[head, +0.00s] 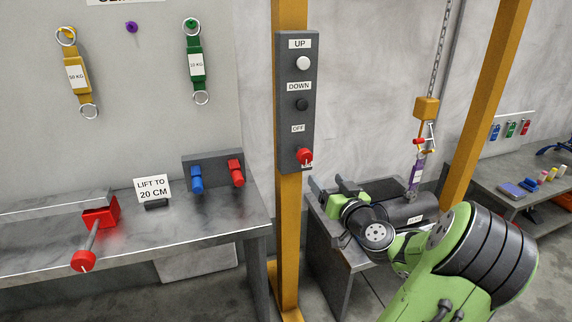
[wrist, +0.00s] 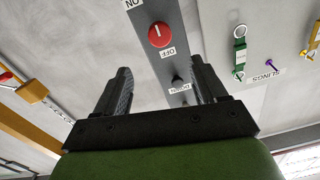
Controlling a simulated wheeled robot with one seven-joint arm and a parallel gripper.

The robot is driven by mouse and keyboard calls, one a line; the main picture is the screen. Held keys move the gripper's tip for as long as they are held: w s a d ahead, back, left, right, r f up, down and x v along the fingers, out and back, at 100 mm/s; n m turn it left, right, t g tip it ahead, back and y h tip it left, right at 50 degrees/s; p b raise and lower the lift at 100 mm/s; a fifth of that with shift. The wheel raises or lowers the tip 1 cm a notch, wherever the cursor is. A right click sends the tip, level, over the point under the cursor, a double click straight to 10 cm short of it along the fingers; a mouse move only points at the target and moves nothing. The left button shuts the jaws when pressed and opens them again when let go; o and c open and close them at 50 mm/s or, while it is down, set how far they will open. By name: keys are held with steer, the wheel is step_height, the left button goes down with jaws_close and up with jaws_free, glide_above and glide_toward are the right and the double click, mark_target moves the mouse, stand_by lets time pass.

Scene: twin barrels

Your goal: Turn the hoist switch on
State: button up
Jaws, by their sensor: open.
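The hoist switch is a round red knob (head: 305,156) low on a dark grey control panel (head: 288,110), which is fixed to a yellow post. An OFF label is above the knob. In the wrist view the picture is upside down, and the knob (wrist: 161,35) shows a short white mark; the OFF label and part of an ON label lie on opposite sides of it. My gripper (head: 333,186) is open and empty, below and to the right of the knob in the head view. In the wrist view its fingers (wrist: 160,68) stand apart, with the knob beyond their tips.
A white UP button (head: 303,63) and black DOWN button (head: 302,104) are above the knob. A hoist hook (head: 425,140) hangs from a chain on the right, over a dark cylinder (head: 405,213) on a stand. A metal bench (head: 215,225) is at left.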

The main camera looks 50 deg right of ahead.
mark_target(307, 158)
steer(key=p+x, duration=0.1)
steer(key=x, duration=1.3)
steer(key=shift+w+d, duration=0.2)
steer(key=shift+w, duration=0.15)
steer(key=c, duration=1)
